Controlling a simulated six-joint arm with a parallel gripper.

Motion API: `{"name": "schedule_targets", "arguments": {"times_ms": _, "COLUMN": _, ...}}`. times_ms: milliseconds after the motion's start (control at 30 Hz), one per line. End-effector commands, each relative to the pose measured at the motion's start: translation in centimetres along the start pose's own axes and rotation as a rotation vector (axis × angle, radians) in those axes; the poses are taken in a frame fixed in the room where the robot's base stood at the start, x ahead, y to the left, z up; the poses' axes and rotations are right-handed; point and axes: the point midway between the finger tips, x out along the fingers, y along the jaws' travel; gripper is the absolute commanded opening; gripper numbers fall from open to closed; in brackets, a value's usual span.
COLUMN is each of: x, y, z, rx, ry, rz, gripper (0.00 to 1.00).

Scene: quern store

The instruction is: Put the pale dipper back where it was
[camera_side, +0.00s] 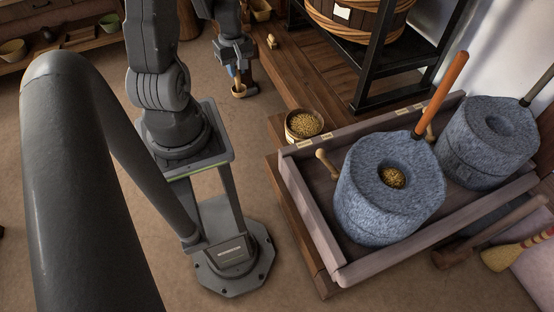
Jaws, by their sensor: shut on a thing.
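My gripper (238,69) is at the top centre, pointing down. It is shut on the handle of a small pale dipper (239,91), whose cup hangs below the fingers. The dipper is held roughly upright, and it looks clear of the bench, over the brown floor. The upper part of its handle is hidden by the fingers. Whether its cup holds anything is too small to tell.
A bowl of grain (291,133) stands on the wooden bench (298,82). A framed tray (301,208) holds two grey querns, the nearer (365,205) with an orange handle (442,92) and grain in its eye. A black rack (372,75) stands behind. A brush (508,255) lies at right.

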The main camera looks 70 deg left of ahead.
Motion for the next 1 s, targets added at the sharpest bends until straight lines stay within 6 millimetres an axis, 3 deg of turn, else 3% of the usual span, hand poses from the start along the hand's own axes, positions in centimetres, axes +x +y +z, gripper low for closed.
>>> {"name": "schedule_targets", "arguments": {"times_ms": 267, "x": 5.7, "y": 0.0, "z": 0.2, "rx": 0.000, "ry": -0.005, "rz": -0.005, "gripper": 0.00}}
{"name": "schedule_targets", "arguments": {"times_ms": 500, "x": 12.8, "y": 0.0, "z": 0.4, "rx": 0.003, "ry": -0.006, "rz": -0.003, "gripper": 0.00}}
{"name": "schedule_targets", "arguments": {"times_ms": 1000, "x": 21.7, "y": 0.1, "z": 0.5, "rx": 0.006, "ry": -0.002, "rz": -0.001, "gripper": 0.00}}
